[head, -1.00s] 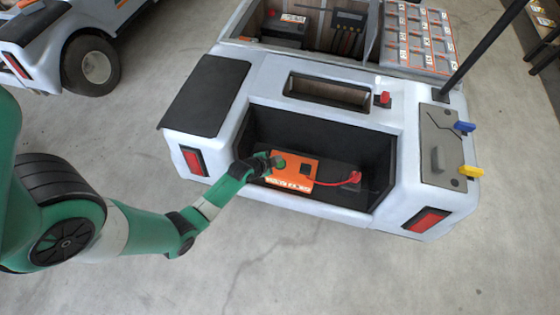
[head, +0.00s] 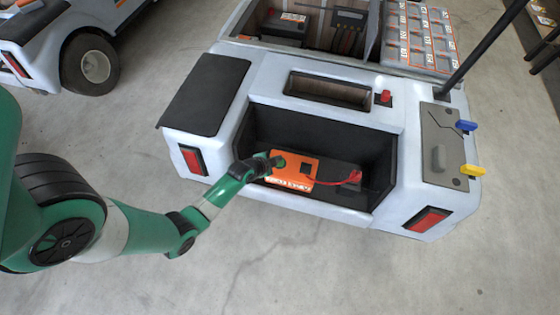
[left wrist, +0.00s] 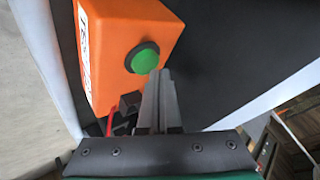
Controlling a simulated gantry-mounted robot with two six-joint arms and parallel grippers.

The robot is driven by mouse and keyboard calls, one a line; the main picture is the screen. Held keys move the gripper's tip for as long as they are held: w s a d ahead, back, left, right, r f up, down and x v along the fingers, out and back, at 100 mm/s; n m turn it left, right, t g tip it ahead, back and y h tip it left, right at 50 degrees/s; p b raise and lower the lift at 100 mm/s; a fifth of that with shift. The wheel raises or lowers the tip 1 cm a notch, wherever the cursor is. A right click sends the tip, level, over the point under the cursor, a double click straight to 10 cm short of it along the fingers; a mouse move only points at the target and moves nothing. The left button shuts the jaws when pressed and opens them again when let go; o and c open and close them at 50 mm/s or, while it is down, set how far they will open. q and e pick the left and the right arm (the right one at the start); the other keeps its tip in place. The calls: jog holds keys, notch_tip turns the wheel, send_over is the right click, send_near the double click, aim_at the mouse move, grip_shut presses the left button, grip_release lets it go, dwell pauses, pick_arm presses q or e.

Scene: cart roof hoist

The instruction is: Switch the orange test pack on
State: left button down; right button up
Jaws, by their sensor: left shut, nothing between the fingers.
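The orange test pack (head: 291,173) sits in the dark open bay (head: 340,150) at the back of the white cart. My left gripper (head: 276,162) is at the pack's left end. In the left wrist view its fingers (left wrist: 160,77) are shut and empty, with the tips at the lower edge of the button. I cannot tell whether they touch it. My right gripper is out of view.
The bay's side walls and front lip surround the pack. Above it are a slot (head: 328,90) and a red knob (head: 385,97). A panel with blue (head: 466,126) and yellow (head: 472,171) handles is at right. The floor in front is clear.

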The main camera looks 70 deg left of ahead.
pick_arm(q)
jog(key=shift+f+b, duration=0.35)
jog(key=shift+f, duration=0.15)
jog(key=shift+r, duration=0.15)
jog(key=shift+r+p, duration=0.9)
jog(key=shift+p, duration=0.15)
notch_tip(320, 180, up, 6)
jog(key=p, duration=0.6)
